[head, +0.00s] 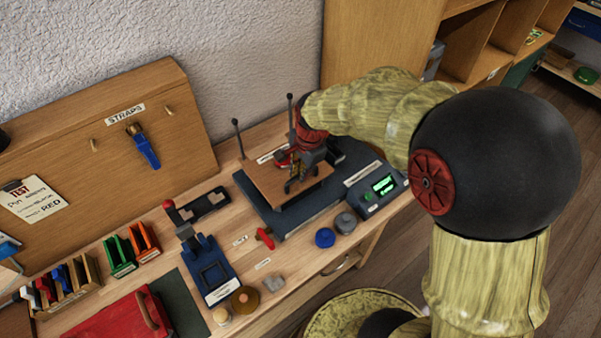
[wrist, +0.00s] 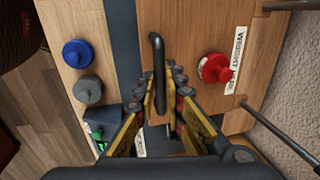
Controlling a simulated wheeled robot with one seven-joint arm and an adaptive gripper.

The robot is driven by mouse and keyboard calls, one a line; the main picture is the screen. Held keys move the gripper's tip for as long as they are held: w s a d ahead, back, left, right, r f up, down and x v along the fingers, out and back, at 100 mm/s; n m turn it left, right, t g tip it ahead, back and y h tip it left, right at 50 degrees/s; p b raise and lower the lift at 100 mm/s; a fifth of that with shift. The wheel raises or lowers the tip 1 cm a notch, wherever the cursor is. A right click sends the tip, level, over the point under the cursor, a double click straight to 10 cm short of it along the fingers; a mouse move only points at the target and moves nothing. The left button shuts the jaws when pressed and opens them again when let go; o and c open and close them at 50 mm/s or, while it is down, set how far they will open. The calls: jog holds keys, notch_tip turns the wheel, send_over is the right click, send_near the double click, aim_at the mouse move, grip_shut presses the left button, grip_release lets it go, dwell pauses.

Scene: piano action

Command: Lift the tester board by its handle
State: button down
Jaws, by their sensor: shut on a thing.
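The tester board (head: 268,183) is a flat brown wooden board over a dark blue base (head: 250,213) on the bench. It also fills the upper middle of the wrist view (wrist: 185,35). Its black bar handle (wrist: 157,55) stands up from the board. My gripper (head: 292,184) is above the board, with its yellow and dark fingers closed around the handle. In the wrist view, my gripper (wrist: 161,100) has one finger on each side of the bar. I cannot tell whether there is a gap between board and base.
Two thin upright rods (head: 238,138) stand behind the board. A red knob (wrist: 215,68) sits beside the handle near a white label. A blue knob (head: 325,237), a grey knob (head: 346,222) and a green-lit display box (head: 381,187) stand close by. A blue press (head: 208,268) is at left.

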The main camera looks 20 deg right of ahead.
notch_tip(320, 180, up, 12)
jog(key=p, duration=0.7)
jog(key=c, duration=1.9)
grip_release()
jog(key=shift+r, duration=0.1)
jog(key=r, duration=0.3)
jog(key=s+r, duration=0.1)
jog(key=r, duration=0.3)
jog(key=s+r, duration=0.1)
jog(key=r, duration=0.3)
jog(key=shift+s+d+r, duration=0.1)
jog(key=shift+d+r, duration=0.15)
jog(key=shift+d, duration=0.15)
